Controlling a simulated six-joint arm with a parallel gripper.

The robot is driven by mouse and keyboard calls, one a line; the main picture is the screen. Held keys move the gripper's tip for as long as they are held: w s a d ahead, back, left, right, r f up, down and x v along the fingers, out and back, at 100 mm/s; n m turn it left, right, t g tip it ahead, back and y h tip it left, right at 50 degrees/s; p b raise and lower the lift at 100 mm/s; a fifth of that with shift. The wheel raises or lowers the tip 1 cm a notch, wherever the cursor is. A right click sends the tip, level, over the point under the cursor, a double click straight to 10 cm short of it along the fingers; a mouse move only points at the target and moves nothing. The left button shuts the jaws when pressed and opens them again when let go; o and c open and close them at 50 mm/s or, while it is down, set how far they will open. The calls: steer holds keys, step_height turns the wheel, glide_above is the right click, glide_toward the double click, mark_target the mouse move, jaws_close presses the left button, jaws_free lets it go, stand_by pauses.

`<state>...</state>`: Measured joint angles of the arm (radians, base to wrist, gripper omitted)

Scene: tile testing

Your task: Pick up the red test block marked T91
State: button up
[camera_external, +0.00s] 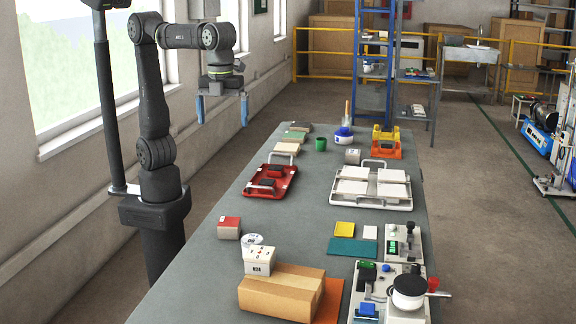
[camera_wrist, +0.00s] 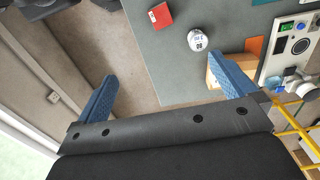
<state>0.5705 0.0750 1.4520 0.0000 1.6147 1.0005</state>
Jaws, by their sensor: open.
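A small block with a red top and a pale front (camera_external: 229,228) sits on the near left part of the grey table. Its marking is too small to read. A red block (camera_wrist: 160,15) shows at the top of the wrist view, beyond and between my fingertips. A red tray (camera_external: 290,190) farther back holds red and dark blocks, also with no readable marks. My gripper (camera_external: 222,108) hangs high to the left of the table with its two blue fingers pointing down, open and empty. Both blue fingers also show spread apart in the wrist view (camera_wrist: 163,78).
Near the red-topped block stand a white marked container (camera_external: 260,256) and a cardboard box (camera_external: 282,290). A white tray (camera_external: 340,205) with pale blocks lies right of the red tray. Devices with knobs (camera_external: 403,240) line the right edge. A window wall is on the left.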

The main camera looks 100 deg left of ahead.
steer(key=shift+c, duration=0.4)
steer(key=c, duration=0.4)
steer(key=shift+o, duration=0.2)
steer(key=n+h, duration=0.2)
steer(key=h, duration=0.2)
glide_toward(229, 221)
steer(key=shift+t, duration=0.3)
steer(key=f, duration=0.2)
steer(key=s+d+f, duration=0.1)
steer(key=f, duration=0.1)
steer(key=shift+h, duration=0.3)
steer(key=shift+w+x, duration=0.15)
steer(key=shift+x, duration=1.5)
steer(key=shift+w+x, duration=0.2)
steer(key=shift+x, duration=1.45)
